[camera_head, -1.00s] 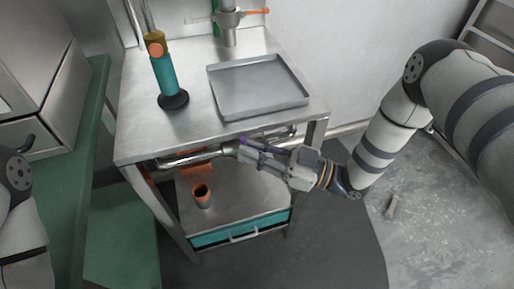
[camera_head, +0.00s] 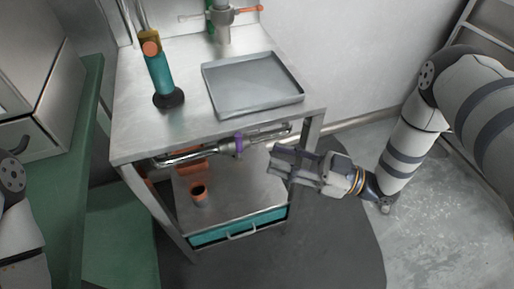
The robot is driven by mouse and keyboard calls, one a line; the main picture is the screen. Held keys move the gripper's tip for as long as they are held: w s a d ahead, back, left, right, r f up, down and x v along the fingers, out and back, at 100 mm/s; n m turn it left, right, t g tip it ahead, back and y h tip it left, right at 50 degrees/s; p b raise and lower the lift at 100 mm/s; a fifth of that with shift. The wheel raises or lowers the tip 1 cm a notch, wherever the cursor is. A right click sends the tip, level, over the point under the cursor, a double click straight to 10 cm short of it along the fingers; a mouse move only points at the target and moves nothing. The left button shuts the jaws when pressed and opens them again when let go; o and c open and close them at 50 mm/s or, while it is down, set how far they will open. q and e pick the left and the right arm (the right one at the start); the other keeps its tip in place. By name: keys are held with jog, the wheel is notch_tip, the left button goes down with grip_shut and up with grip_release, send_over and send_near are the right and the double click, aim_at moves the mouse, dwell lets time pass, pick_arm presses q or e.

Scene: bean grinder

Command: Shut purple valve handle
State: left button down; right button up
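The purple valve handle (camera_head: 239,145) sits on a metal pipe (camera_head: 190,157) that runs under the front edge of the steel table top. It looks like a short purple piece standing across the pipe at the valve body. My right gripper (camera_head: 272,165) is to the right of the handle and a little lower in the picture, apart from it. Its fingers point left toward the pipe, look spread and hold nothing. My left gripper is out of view; only part of my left arm shows at the left edge.
A grey tray (camera_head: 255,108) and a teal cylinder on a black base (camera_head: 168,99) stand on the table top (camera_head: 135,125). An orange-brown cup (camera_head: 199,194) stands on the lower shelf (camera_head: 250,190), above a teal drawer (camera_head: 240,228). Floor is open at right.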

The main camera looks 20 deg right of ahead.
jog(key=v, duration=0.4)
jog(key=shift+s+d, duration=0.15)
jog(key=s+a+f+m+g+h+p, duration=0.1)
jog(key=s+a+f+m+h, duration=0.1)
jog(key=f+m+h, duration=0.3)
jog(key=s+a+f+m+g+h+p, duration=0.1)
jog(key=s+a+f+m+g+h, duration=0.15)
jog(key=f+h, duration=0.35)
pick_arm(q)
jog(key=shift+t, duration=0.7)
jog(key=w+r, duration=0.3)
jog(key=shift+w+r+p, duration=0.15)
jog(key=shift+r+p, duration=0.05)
jog(key=shift+p, duration=0.15)
pick_arm(e)
jog(key=s+d+m+g+h, duration=0.2)
jog(key=s+d+g+h, duration=0.1)
jog(key=s, duration=1)
jog(key=s+d+f+m+g+h, duration=0.1)
jog(key=s+g, duration=0.5)
jog(key=s, duration=0.7)
jog(key=d+m+h, duration=0.1)
jog(key=d, duration=0.1)
jog(key=shift+s+d+h, duration=0.2)
jog(key=shift+d+h, duration=0.05)
jog(key=shift+h, duration=0.15)
